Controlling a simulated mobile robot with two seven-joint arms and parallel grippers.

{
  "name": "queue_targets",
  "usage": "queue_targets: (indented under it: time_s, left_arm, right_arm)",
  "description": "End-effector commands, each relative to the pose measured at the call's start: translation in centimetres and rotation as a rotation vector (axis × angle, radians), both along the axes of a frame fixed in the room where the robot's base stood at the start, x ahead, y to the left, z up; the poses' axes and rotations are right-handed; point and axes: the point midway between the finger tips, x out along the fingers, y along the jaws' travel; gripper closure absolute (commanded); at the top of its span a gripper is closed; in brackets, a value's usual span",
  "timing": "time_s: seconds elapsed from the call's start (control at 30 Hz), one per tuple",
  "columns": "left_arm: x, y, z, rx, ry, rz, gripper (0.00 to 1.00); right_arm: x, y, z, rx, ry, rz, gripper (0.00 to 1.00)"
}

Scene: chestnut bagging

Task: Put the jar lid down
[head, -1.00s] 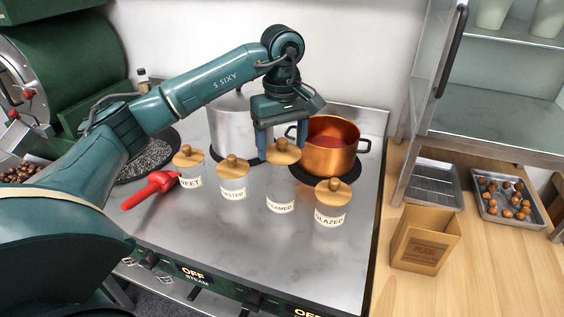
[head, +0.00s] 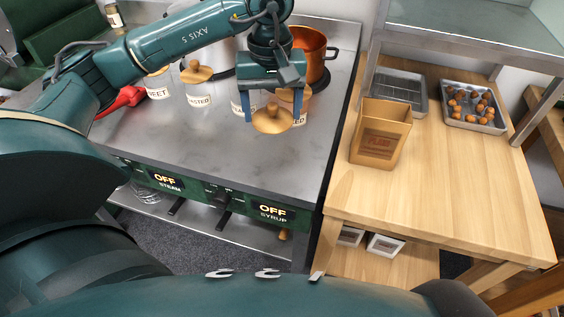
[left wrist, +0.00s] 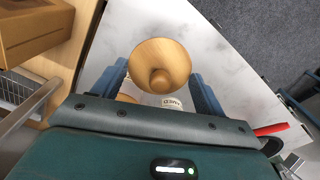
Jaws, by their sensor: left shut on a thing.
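My left gripper (head: 273,117) is shut on a round wooden jar lid (head: 272,121) with a knob. It holds the lid in front of the row of jars, over the front part of the steel counter (head: 200,145). In the left wrist view the lid (left wrist: 160,60) sits between the two blue fingers, its knob facing the camera. The jar labelled as steamed (head: 238,107) and the glazed jar (head: 300,121) are partly hidden behind the gripper and lid. I cannot tell how far the lid is above the counter. My right gripper is not in view.
Two more glass jars stand to the left, one (head: 198,98) with its wooden lid on. A copper pot (head: 315,55) is behind. A red handle (head: 118,101) lies at the left. On the wooden table (head: 450,190) are a cardboard box (head: 381,133) and two metal trays. The counter front is mostly clear.

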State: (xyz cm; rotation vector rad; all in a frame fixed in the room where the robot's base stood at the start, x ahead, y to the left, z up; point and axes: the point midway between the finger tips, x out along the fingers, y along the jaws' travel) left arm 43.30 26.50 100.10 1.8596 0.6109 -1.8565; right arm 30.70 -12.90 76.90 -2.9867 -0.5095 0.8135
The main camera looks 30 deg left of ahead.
Motion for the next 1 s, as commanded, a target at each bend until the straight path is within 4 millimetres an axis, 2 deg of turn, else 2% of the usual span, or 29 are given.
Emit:
queue_targets:
  time_s: [0.3,0.53,0.7,1.0]
  left_arm:
    - [-0.3,0.0,-5.3,0.001,0.006,-0.008,0.49]
    - [-0.2,-0.1,-7.1,0.0,0.003,-0.007,0.49]
    - [-0.2,0.0,-9.5,0.0,0.005,-0.006,0.49]
    - [-0.1,0.0,-10.1,-0.001,0.001,-0.007,0.49]
  right_arm:
    - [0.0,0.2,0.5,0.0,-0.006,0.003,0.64]
    - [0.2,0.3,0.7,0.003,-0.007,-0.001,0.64]
    - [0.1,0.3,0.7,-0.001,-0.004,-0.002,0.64]
    - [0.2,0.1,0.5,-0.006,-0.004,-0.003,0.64]
